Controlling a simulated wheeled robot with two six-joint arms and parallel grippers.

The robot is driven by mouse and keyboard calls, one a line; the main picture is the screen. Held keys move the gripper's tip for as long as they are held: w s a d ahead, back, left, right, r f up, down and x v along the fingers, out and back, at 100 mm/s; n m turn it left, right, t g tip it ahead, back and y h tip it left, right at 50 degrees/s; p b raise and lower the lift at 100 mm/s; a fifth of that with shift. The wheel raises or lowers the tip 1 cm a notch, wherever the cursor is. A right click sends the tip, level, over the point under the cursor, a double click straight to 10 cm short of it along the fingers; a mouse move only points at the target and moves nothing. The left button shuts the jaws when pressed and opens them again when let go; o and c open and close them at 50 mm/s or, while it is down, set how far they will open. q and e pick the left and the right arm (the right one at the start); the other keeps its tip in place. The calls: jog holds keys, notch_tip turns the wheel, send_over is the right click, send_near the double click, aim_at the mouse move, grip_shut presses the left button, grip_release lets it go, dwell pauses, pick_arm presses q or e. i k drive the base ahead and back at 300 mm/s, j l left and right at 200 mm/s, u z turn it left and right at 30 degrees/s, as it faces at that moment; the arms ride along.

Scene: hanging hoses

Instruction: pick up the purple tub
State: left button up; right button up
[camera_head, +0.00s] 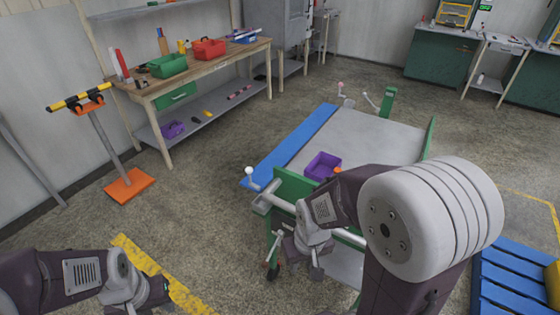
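The purple tub (323,165) is a small open box on the grey top of the green-framed cart, close to its near edge. A small orange thing shows at its right side, partly behind my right arm. My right gripper (300,252) hangs in front of the cart's near side, below and nearer than the tub and apart from it. Its fingers look spread, with nothing seen between them. My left gripper (150,294) is at the bottom left, far from the tub; its fingertips are too unclear to read. Another purple container (172,129) sits on the workbench's lower shelf.
The cart (375,135) has a blue strip (292,146) on its left and raised green ends. A wooden workbench (205,68) holds a green bin (168,65) and a red bin (208,48). An orange-based stand (129,186) is at left, a blue pallet (515,283) at lower right.

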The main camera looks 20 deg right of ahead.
aim_at(323, 164)
jog(key=i+j, duration=0.15)
jog(key=i, duration=0.2)
jog(key=i+j, duration=0.15)
jog(key=i, duration=0.25)
jog(key=i+j, duration=0.15)
jog(key=i, duration=0.2)
